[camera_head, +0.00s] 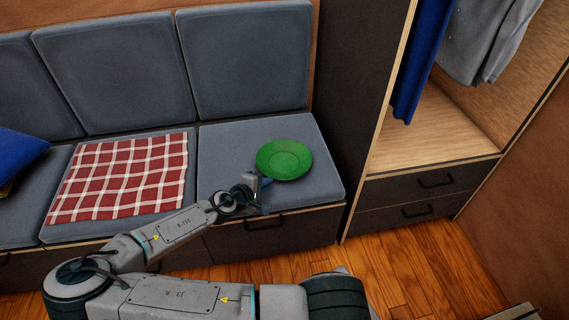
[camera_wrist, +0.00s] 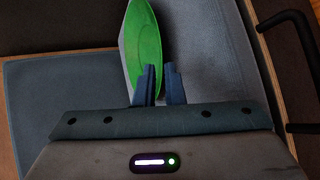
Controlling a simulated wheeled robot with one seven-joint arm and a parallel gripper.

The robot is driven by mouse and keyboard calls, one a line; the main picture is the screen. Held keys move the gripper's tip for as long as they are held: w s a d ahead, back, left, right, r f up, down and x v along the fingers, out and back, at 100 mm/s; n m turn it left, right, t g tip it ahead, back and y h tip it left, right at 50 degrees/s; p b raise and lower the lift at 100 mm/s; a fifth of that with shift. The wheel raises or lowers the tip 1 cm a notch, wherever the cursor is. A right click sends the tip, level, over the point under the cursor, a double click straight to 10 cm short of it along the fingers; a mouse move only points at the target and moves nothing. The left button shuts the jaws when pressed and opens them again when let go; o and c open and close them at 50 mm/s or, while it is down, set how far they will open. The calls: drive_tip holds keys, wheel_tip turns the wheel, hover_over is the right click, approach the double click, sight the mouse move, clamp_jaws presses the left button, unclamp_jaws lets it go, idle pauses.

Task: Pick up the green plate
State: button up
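The green plate (camera_head: 284,160) is round and shallow, at the right seat cushion of the bench in the head view. I cannot tell whether it rests fully on the cushion. My gripper (camera_head: 266,186) is at the plate's near left edge. In the wrist view the plate (camera_wrist: 147,40) shows as a narrow, steeply slanted oval. The gripper's two dark blue fingers (camera_wrist: 162,82) are at its lower rim, one in front of the plate and one just right of it. A small gap shows between the fingers. Whether they clamp the rim is unclear.
The grey bench cushion (camera_head: 225,160) lies under and around the plate. A red checked cloth (camera_head: 120,175) lies on the cushion to the left, and a blue pillow (camera_head: 18,155) is at far left. A wardrobe (camera_head: 430,145) with drawers stands at right. Wooden floor (camera_head: 400,280) is open in front.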

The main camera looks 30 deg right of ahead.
sight(279, 184)
drive_tip(key=shift+s+b+x, duration=0.1)
drive_tip(key=shift+b+x, duration=0.45)
drive_tip(key=shift+x, duration=1.2)
drive_tip(key=shift+s+b+x, duration=0.15)
drive_tip(key=shift+b+x, duration=0.35)
drive_tip(key=shift+x, duration=1.25)
drive_tip(key=shift+d, duration=0.25)
clamp_jaws()
drive_tip(key=shift+r, duration=0.1)
